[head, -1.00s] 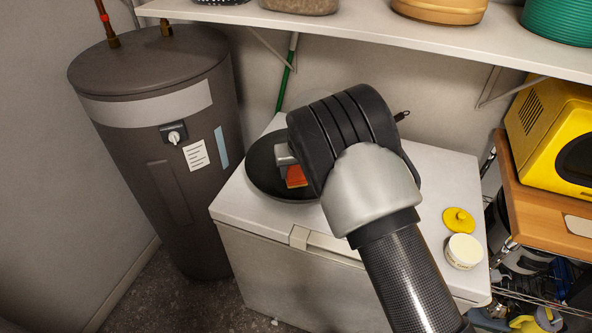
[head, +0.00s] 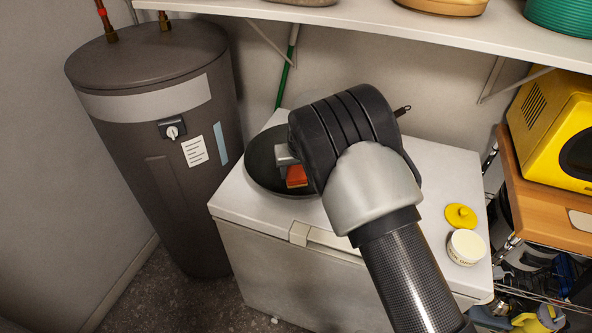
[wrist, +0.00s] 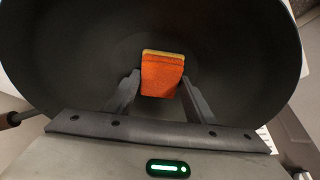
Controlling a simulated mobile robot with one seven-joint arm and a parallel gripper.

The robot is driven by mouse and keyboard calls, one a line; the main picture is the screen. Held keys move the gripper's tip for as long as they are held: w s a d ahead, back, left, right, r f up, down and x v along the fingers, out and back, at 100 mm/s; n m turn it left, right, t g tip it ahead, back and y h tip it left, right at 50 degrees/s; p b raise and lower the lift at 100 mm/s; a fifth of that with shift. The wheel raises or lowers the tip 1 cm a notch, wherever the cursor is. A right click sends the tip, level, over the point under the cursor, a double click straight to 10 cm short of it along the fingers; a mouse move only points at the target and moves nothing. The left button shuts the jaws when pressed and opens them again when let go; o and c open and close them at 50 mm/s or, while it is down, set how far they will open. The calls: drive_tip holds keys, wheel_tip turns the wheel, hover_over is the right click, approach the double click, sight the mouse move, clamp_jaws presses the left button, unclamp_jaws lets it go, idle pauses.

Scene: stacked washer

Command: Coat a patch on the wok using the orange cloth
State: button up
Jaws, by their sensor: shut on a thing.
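The dark wok (head: 262,165) sits on the white chest at its left part, mostly hidden behind my arm in the head view. In the wrist view the wok's inside (wrist: 230,50) fills most of the picture, with its handle (wrist: 14,119) at the left edge. My gripper (wrist: 160,88) is shut on the orange cloth (wrist: 162,76), a folded pad with a yellowish far edge, held between both fingers over the wok's middle. The cloth also shows in the head view (head: 296,177). I cannot tell whether it touches the wok's surface.
An open white tub (head: 466,247) and a yellow lid (head: 461,216) stand on the chest (head: 265,215) at the right. A dark water heater (head: 150,130) is at the left, a shelf (head: 370,32) above. A yellow microwave (head: 560,130) is at the right.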

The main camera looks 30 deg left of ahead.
sight(301, 166)
drive_tip(key=shift+w, duration=0.1)
drive_tip(key=shift+w+b, duration=1)
drive_tip(key=shift+w, duration=0.75)
drive_tip(key=shift+s, duration=0.1)
drive_tip(key=shift+s+f+b, duration=0.1)
drive_tip(key=shift+s+b, duration=0.25)
drive_tip(key=shift+s, duration=1.4)
drive_tip(key=shift+a, duration=0.15)
drive_tip(key=shift+w+a+b, duration=0.1)
drive_tip(key=shift+w+b, duration=0.85)
drive_tip(key=shift+w, duration=0.85)
drive_tip(key=shift+s+b, duration=0.3)
drive_tip(key=shift+s, duration=1.55)
